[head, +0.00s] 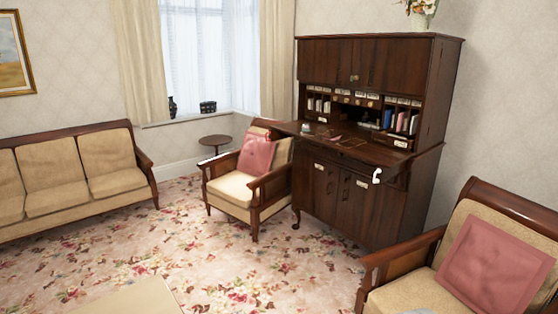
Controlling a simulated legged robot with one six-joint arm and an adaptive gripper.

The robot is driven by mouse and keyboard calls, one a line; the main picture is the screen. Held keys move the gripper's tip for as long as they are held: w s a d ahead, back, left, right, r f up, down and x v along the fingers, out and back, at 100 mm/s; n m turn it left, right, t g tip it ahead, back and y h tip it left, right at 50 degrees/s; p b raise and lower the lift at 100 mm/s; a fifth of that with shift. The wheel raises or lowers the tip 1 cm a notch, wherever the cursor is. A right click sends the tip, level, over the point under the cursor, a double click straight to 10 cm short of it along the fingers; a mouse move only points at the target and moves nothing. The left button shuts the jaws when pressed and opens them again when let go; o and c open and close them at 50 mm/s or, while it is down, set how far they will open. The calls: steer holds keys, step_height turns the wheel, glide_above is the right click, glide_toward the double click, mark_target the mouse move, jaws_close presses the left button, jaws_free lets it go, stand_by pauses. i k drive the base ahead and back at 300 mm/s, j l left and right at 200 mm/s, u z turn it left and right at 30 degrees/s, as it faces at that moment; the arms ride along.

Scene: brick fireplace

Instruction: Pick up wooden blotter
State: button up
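A dark wooden writing bureau (345,205) stands against the wall right of the window, with its writing flap (360,148) folded down. Several small items lie on the flap. One is a small pale and dark item (305,128) near its left back part, and a reddish item lies near the middle. They are too small for me to tell which, if any, is the wooden blotter. My gripper is not in view.
A wooden armchair (240,188) with a pink cushion stands left of the bureau; another armchair (452,232) is at the near right. A sofa (75,175) lines the left wall. A pale surface (130,298) is at the bottom. The floral carpet (270,255) before the bureau is clear.

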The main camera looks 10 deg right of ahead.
mark_target(333, 136)
steer(key=i+z, duration=0.1)
steer(key=i, duration=0.5)
steer(key=i+l+z, duration=0.15)
steer(key=i, duration=0.45)
steer(key=i+j+z, duration=0.1)
steer(key=i, duration=0.5)
steer(key=i+j+z, duration=0.15)
steer(key=i, duration=0.4)
steer(key=i+j+z, duration=0.1)
steer(key=i, duration=0.5)
steer(key=i+j+z, duration=0.15)
steer(key=i, duration=0.45)
steer(key=i+j+z, duration=0.6)
steer(key=i, duration=0.15)
